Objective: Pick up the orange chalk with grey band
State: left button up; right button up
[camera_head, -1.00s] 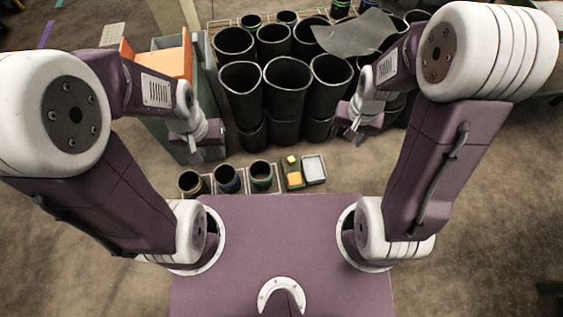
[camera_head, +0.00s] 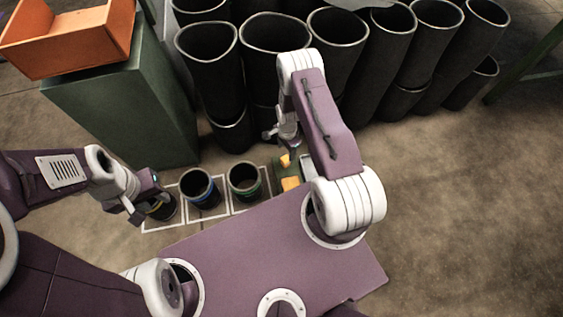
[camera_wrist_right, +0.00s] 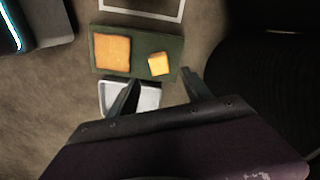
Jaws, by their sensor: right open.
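I cannot make out an orange chalk with a grey band in either current view. My right gripper (camera_head: 284,138) is open over the small trays; in the right wrist view its fingers (camera_wrist_right: 160,78) are apart with nothing between them. Beyond the fingertips is a dark green tray (camera_wrist_right: 121,35) with an orange square block (camera_wrist_right: 113,52) and a smaller yellow block (camera_wrist_right: 159,63). A white tray (camera_wrist_right: 150,99) lies under the fingers, partly hidden by them. My left gripper (camera_head: 136,210) is beside the leftmost small sleeve; its jaw state is unclear.
Small dark sleeves, one of them banded blue (camera_head: 200,188) and one green (camera_head: 243,181), stand in white-outlined squares. Tall black sleeves (camera_head: 275,35) crowd the back. An orange bin (camera_head: 70,40) sits on a green cabinet (camera_head: 125,110). The right floor is clear.

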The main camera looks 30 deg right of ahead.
aim_at(286, 159)
notch_tip(286, 159, down, 4)
jog(key=shift+r+b, duration=0.1)
jog(key=shift+b, duration=1.15)
notch_tip(286, 159, down, 5)
jog(key=b, duration=0.4)
jog(key=shift+a+b, duration=0.1)
jog(key=shift+b, duration=0.2)
grip_shut()
notch_tip(286, 159, up, 5)
jog(key=p, duration=0.4)
jog(key=s+d+r+p, duration=0.6)
jog(key=s+p, duration=0.1)
jog(key=s, duration=0.3)
